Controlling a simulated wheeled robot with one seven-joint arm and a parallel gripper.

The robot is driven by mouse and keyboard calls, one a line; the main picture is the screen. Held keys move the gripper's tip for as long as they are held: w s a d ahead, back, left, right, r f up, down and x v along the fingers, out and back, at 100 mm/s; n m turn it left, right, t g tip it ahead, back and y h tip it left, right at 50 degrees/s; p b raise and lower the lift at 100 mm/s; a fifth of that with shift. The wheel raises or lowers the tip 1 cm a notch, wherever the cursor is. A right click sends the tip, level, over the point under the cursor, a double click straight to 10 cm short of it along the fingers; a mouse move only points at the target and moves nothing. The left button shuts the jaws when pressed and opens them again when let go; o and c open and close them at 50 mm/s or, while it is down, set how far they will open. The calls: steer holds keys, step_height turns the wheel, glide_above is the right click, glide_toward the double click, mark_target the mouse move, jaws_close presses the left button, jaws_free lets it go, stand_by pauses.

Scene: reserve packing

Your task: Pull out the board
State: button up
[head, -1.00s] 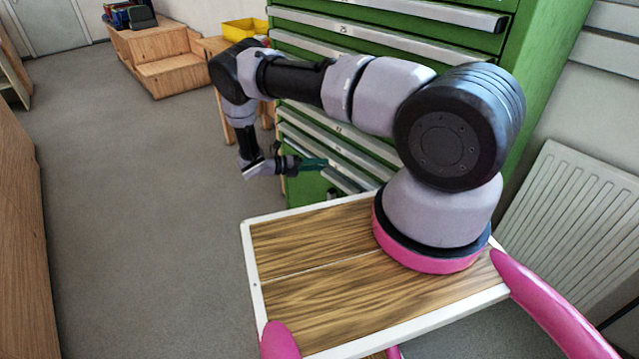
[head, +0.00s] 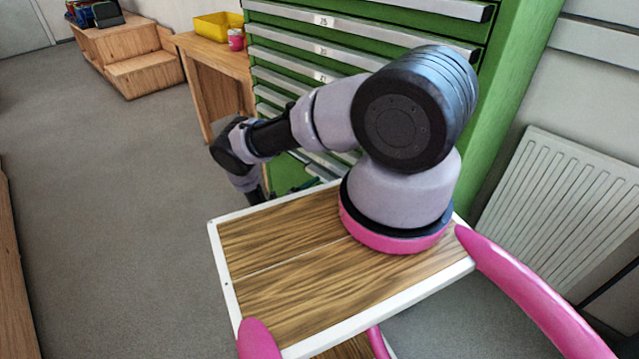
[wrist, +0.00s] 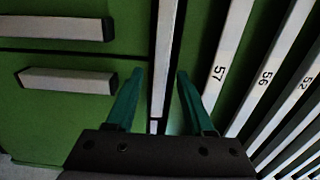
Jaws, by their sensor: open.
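The green drawer cabinet (head: 510,150) stands ahead of me, and its front fills the wrist view (wrist: 60,125). In the wrist view a long pale strip (wrist: 165,60) runs down the cabinet front, between drawers with pale handles; I cannot tell whether this is the board's front edge or another handle. My gripper (wrist: 160,74) is open, with one teal finger on each side of that strip's line. No grip on it shows. In the head view the gripper is low by the cabinet, mostly hidden behind my own arm and top.
Wooden steps (head: 140,70) are farther back. A white radiator (head: 545,205) is at right. The grey floor (head: 110,200) at left is clear.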

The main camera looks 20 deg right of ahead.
mark_target(323, 181)
steer(key=shift+x, duration=1.8)
jaws_close()
steer(key=shift+s+a+f, duration=0.1)
steer(key=shift+s+f, duration=0.05)
steer(key=shift+s, duration=0.05)
